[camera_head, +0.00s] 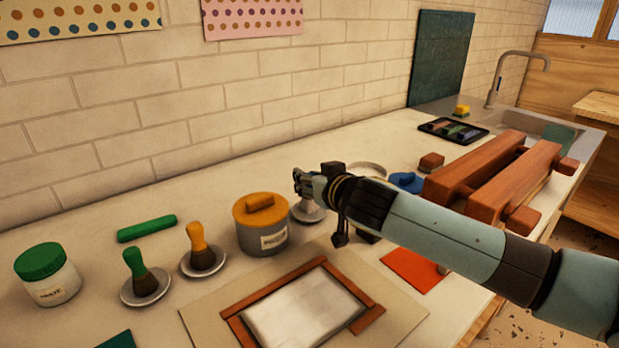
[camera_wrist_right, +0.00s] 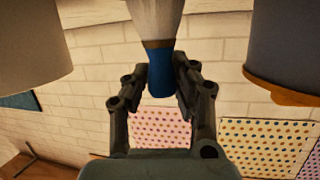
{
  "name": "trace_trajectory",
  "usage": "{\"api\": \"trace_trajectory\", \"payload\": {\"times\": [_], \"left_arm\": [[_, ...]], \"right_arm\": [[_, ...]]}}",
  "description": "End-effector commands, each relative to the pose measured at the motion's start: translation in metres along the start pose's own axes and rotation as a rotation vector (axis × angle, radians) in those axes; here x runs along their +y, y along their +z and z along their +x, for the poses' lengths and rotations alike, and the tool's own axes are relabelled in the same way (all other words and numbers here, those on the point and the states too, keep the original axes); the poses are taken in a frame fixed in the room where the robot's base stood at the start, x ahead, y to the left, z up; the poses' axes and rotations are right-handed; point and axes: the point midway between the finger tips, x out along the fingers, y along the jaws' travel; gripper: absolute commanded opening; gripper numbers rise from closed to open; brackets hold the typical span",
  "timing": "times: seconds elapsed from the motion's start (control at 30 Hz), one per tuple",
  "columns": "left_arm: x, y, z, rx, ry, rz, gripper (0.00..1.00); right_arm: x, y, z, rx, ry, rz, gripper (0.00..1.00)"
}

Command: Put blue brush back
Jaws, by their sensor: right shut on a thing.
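My right gripper (camera_head: 306,184) is at mid-counter, above a small pale dish (camera_head: 309,217) just right of the grey jar. In the right wrist view my right gripper (camera_wrist_right: 160,88) is shut on the blue brush (camera_wrist_right: 160,72): its fingers are on either side of the blue handle. That view is upside down, and the pale bristles point away from the handle toward the picture's top. In the head view the blue handle is hidden by the gripper. I cannot tell whether the bristles touch the dish. My left gripper is not in view.
A grey jar with an orange lid (camera_head: 262,225) stands close left of the gripper. Orange (camera_head: 199,246) and green (camera_head: 137,272) brushes stand on dishes further left. A wooden frame (camera_head: 305,305) lies in front. A blue lid (camera_head: 406,181) and red wooden press (camera_head: 485,170) are right.

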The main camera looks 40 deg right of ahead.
Motion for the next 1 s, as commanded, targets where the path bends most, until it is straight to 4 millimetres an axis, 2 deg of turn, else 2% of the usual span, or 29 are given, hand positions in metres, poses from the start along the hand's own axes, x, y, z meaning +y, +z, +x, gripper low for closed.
{"api": "trace_trajectory", "payload": {"times": [1.0], "left_arm": [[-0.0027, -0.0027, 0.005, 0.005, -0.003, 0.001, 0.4]], "right_arm": [[0.0001, 0.0054, 0.0017, 0.0, 0.0, 0.0, 0.0]]}}
